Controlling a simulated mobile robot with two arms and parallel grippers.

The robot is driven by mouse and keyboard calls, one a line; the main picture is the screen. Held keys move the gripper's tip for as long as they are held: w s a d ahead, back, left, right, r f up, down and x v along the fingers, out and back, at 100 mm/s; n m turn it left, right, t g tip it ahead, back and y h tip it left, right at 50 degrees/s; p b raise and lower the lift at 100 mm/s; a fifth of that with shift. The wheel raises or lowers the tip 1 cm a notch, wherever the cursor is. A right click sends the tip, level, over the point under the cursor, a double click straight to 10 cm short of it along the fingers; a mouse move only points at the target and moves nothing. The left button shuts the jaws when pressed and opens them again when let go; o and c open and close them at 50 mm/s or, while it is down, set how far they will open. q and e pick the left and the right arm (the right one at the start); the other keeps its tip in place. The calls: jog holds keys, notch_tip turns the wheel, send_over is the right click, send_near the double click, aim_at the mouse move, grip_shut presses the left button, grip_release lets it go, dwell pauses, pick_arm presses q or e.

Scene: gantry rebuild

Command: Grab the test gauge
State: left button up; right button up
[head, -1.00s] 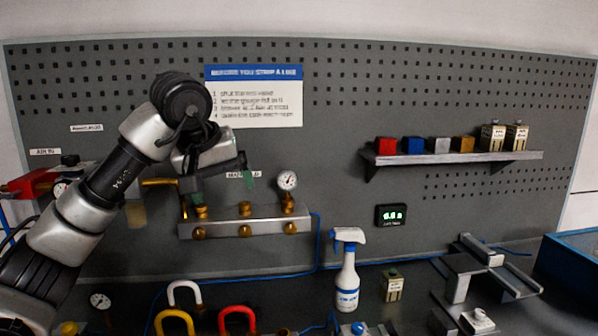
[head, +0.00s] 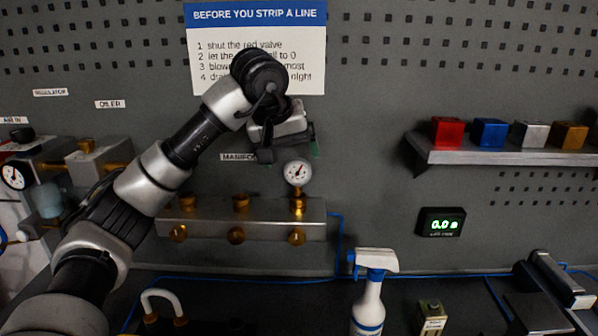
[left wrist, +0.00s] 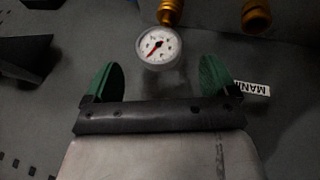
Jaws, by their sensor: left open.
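The test gauge (head: 298,173) is a small round white dial with a red needle, standing on a brass fitting at the right end of the manifold (head: 215,228). My left gripper (head: 291,153) is open and empty, just above the gauge in the head view. In the left wrist view the gauge (left wrist: 158,46) lies between the lines of the two green fingertips (left wrist: 157,76), slightly beyond them, with no visible contact. My right gripper is not in view.
A shelf (head: 500,157) with coloured blocks is at right, above a small green-digit display (head: 440,223). A spray bottle (head: 369,290) stands below the manifold to the right. A blue hose (head: 337,250) runs beside the manifold. Another gauge (head: 14,175) is at far left.

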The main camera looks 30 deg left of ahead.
aim_at(298, 183)
pick_arm(q)
jog(key=shift+w+f, duration=0.4)
jog(key=shift+f, duration=0.2)
jog(key=p+x, duration=0.2)
jog(key=x, duration=0.2)
jog(key=shift+d+f, duration=0.1)
jog(key=shift+f, duration=0.05)
jog(key=shift+w+f, duration=0.15)
jog(key=shift+f, duration=0.05)
jog(key=c, duration=1.2)
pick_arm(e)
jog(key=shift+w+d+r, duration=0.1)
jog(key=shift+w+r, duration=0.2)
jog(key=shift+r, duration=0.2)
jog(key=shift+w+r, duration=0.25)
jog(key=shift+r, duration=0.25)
pick_arm(q)
jog(key=shift+o, duration=0.2)
jog(key=shift+r, duration=0.1)
